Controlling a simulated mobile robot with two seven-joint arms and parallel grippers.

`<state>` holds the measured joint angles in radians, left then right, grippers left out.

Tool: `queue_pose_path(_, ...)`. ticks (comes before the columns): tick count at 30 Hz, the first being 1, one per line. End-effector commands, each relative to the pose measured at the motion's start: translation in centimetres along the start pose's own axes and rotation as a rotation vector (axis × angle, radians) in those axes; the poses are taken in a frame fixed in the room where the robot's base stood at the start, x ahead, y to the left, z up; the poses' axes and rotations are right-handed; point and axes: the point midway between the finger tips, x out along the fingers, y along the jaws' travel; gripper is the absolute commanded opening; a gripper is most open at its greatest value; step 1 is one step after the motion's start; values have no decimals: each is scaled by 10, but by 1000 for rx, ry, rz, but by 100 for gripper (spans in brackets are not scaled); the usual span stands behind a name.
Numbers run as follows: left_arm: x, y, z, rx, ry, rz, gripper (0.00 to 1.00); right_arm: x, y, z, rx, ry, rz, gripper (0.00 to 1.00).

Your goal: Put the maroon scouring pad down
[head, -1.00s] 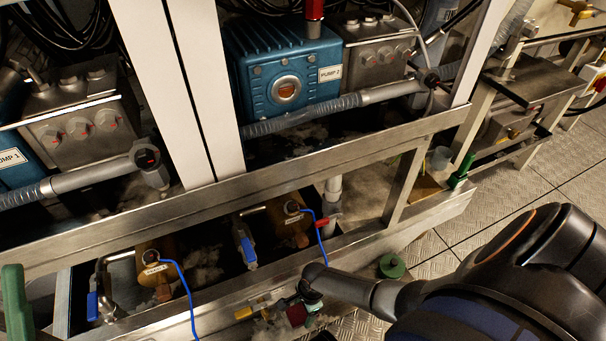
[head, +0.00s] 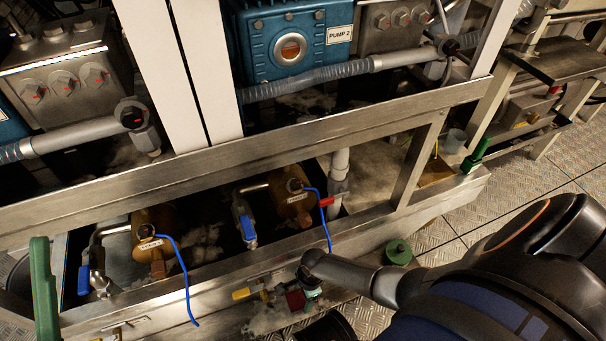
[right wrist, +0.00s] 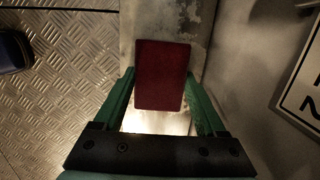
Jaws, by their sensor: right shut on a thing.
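The maroon scouring pad (right wrist: 163,75) is a flat, dark red rectangle between the green fingers of my right gripper (right wrist: 163,100) in the right wrist view. The gripper is shut on it. Behind the pad is a worn strip of pale metal; I cannot tell whether the pad touches it. In the head view the pad (head: 295,299) shows small and low at the front of the steel frame, beside my right gripper (head: 312,292), which is partly hidden by its own wrist. A green finger-like part, apparently of my left gripper (head: 43,285), shows at the left edge; its jaws cannot be made out.
The steel frame (head: 210,170) with a lower bay of brass fittings and blue-handled valves (head: 244,222) stands in front. Blue hoses (head: 180,265) hang over its edge. A green round object (head: 398,252) is on the chequered floor (head: 450,220). Pump 2 (head: 285,45) is above.

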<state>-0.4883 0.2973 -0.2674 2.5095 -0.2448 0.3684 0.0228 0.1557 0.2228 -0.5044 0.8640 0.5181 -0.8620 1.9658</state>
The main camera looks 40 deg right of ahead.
Motion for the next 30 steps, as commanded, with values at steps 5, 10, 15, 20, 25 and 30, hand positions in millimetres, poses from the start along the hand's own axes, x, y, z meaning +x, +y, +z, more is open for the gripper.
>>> queue_pose_path(5, -4, 2, 4, 7, -1, 4, 50, 9, 0, -2, 1, 1, -5, 0)
queue_pose_path(10, -5, 2, 5, 10, -3, 8, 50, 12, 1, -3, -1, 2, -5, 0)
queue_pose_path(15, -6, 3, 6, 10, -3, 8, 50, 14, 2, -3, -3, 4, -3, 92)
queue_pose_path(20, -3, 1, 3, 8, -3, 7, 50, 6, 2, -3, -6, 6, -3, 100)
queue_pose_path(25, 12, -8, -13, -8, 1, -1, 50, -22, 2, 0, -3, 3, -2, 100)
queue_pose_path(30, 30, -22, -36, -23, 23, -11, 50, -57, 2, 0, -1, 2, -2, 100)
